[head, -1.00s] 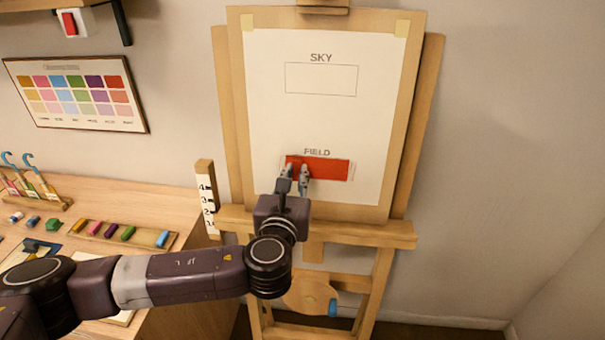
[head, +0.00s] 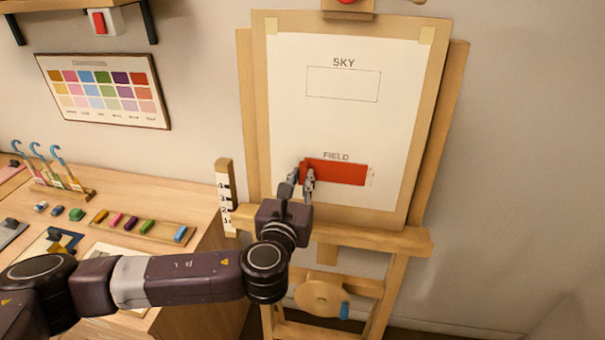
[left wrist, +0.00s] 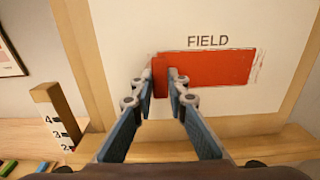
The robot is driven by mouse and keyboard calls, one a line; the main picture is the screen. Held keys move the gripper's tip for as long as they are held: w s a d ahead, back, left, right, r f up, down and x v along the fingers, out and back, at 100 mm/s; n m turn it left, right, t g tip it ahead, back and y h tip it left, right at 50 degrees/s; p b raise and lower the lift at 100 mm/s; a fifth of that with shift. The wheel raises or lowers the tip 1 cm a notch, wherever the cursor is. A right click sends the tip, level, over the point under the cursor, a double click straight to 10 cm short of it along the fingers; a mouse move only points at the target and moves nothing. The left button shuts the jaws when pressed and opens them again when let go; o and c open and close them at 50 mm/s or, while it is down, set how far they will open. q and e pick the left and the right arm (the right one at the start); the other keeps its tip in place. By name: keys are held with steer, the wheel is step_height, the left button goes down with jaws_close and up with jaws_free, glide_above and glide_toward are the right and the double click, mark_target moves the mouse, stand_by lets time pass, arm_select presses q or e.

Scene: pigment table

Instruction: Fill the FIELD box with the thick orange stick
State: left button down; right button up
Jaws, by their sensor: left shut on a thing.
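The FIELD box (head: 340,174) on the white sheet is largely covered with red-orange colour. A thin pale strip with faint marks shows at its right end, also in the left wrist view (left wrist: 215,68). My left gripper (head: 303,180) is at the box's left end, its fingertips close to the sheet. It is shut on the thick orange stick (left wrist: 160,74), which shows as a red-orange upright strip between the fingertips in the left wrist view. The stick nearly matches the fill, so its edges and its contact with the paper are hard to tell. My right gripper is not in view.
The empty SKY box (head: 343,84) is higher on the sheet. The easel ledge (head: 400,240) runs below the sheet, with a numbered post (head: 225,196) at its left. The wooden table (head: 120,180) holds a tray of coloured sticks (head: 188,237) and hooked tools (head: 57,165).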

arm_select(q)
steer(key=p+v, duration=0.1)
steer(key=v, duration=0.2)
steer(key=shift+s+a+r, duration=0.2)
steer(key=shift+s, duration=0.15)
steer(key=shift+v, duration=1)
steer(key=shift+f, duration=0.15)
